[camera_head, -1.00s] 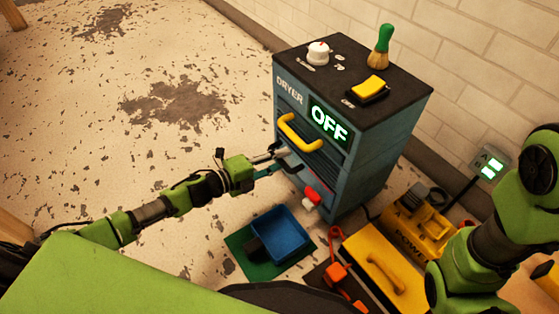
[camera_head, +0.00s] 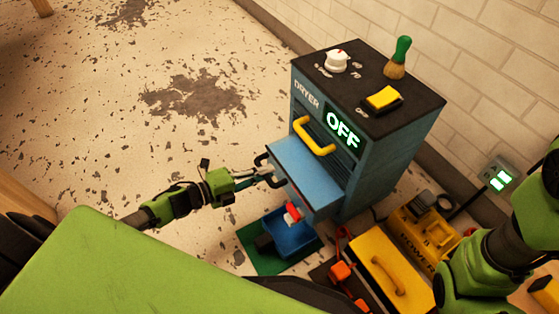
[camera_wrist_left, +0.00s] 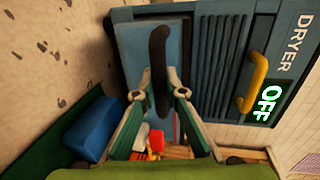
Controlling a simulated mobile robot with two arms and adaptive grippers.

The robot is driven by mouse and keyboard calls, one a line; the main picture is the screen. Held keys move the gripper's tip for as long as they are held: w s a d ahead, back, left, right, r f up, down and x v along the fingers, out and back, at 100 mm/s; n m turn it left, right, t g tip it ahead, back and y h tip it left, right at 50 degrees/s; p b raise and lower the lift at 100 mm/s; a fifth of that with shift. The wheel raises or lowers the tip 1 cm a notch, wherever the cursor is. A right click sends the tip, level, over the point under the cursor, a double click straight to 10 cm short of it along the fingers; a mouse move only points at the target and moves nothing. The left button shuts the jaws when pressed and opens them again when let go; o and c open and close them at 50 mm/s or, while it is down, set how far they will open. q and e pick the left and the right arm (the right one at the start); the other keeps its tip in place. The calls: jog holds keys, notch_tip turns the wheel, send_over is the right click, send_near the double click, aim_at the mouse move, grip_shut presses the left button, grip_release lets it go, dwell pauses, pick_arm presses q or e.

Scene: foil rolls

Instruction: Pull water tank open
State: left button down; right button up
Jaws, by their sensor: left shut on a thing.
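The dryer (camera_head: 365,150) is a blue-grey cabinet with a black top and a screen reading OFF. Its water tank (camera_head: 305,168), a light blue drawer, sticks out well from the front, below the yellow handle. A black handle (camera_wrist_left: 160,65) is on the tank's front. My left gripper (camera_head: 268,178) is shut on this handle; in the left wrist view its fingers (camera_wrist_left: 160,95) are on either side of it. A red and white tap (camera_head: 292,211) is on the tank's lower front. My right gripper is out of view; only part of its arm shows.
A blue tray (camera_head: 287,238) on a green mat (camera_head: 252,258) lies on the floor below the tank. A yellow box (camera_head: 375,262) and a yellow power unit (camera_head: 415,238) stand right of it. Open floor lies to the left.

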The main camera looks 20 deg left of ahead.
pick_arm(q)
jog(key=shift+s+a, duration=0.35)
jog(key=shift+s, duration=0.25)
jog(key=c, duration=2)
grip_release()
jog(key=shift+c, duration=0.2)
jog(key=shift+a, duration=0.1)
jog(key=v, duration=1.1)
jog(key=shift+s+a, duration=0.2)
jog(key=shift+s, duration=0.2)
